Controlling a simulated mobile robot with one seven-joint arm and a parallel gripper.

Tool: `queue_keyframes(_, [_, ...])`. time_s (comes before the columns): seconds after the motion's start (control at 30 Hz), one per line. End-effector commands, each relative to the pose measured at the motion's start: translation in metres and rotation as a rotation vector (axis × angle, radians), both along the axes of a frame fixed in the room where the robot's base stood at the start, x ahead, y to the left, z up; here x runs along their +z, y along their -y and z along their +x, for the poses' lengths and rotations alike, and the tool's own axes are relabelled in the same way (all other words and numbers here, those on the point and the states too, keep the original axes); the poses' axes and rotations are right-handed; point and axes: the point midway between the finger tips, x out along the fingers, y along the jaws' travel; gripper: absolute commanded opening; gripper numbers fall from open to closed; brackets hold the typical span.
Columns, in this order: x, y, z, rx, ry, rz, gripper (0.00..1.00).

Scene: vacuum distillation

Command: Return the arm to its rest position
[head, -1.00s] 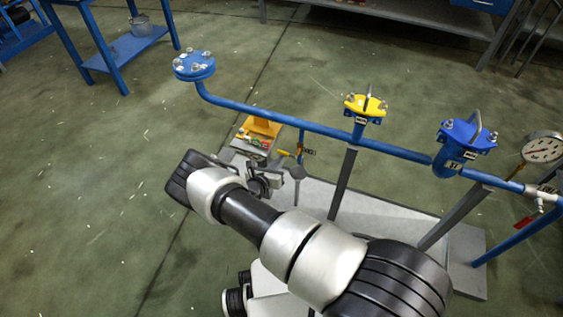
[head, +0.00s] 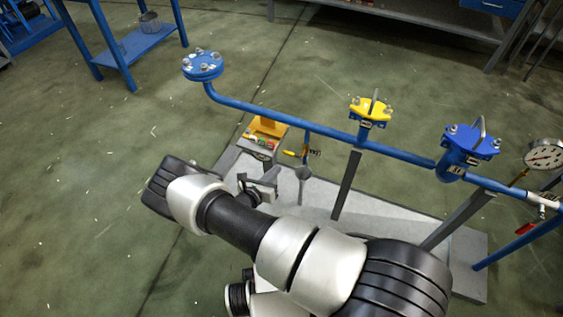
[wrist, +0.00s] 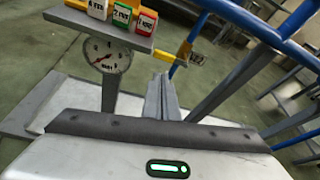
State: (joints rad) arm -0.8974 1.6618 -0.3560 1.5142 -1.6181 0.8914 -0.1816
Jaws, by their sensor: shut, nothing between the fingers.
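My arm (head: 238,218) reaches from the bottom right of the head view toward the left, bent at its far end. My gripper (head: 262,186) is partly hidden behind the arm in the head view, over the grey base plate. In the wrist view the fingers of my gripper (wrist: 162,98) are together and empty. They point toward the blue pipe stand and touch nothing that I can see.
The blue pipe (head: 290,118) carries a yellow-capped valve (head: 370,110) and a blue-capped valve (head: 468,144). A pressure gauge (head: 544,155) is at the right. A panel with coloured tags (wrist: 121,17) and a dial (wrist: 107,55) stand close ahead. Floor at left (head: 70,200) is clear.

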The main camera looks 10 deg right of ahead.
Motion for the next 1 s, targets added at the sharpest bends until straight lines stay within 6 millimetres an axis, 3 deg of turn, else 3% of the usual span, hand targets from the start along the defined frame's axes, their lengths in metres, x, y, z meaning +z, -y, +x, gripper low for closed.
queue_keyframes(0.2, [0.018,-0.03,-0.04,0.002,-0.004,0.001,0.0])
queue_keyframes(0.43, [0.027,-0.047,-0.065,0.0,-0.004,0.0,0.0])
queue_keyframes(0.83, [0.033,-0.05,-0.069,-0.017,0.002,0.012,0.0])
queue_keyframes(0.93, [0.054,-0.047,-0.064,-0.089,0.027,0.064,0.0])
queue_keyframes(1.0, [0.08,-0.042,-0.058,-0.183,0.058,0.13,0.0])
